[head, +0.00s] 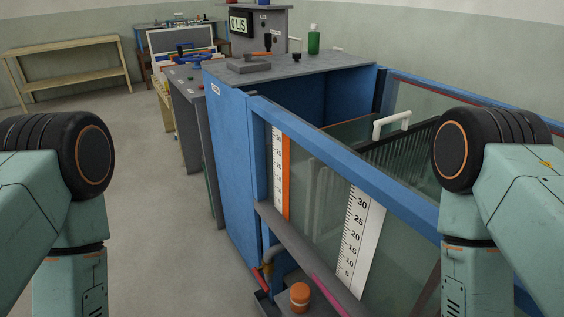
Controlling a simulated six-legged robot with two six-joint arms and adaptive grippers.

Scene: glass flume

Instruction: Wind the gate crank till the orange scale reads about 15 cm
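The glass flume has a blue frame (330,165) and stands in front of me, running from centre to right. A narrow white scale with an orange strip (286,178) stands upright on its near glass side, at the left end. A white handle (391,123) rises above the flume. I cannot pick out the gate crank for sure. Only my arm links show at both sides; neither gripper is in view.
An orange-capped jar (299,296) sits low in front. A wooden shelf (70,60) stands far left. The floor at left is clear.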

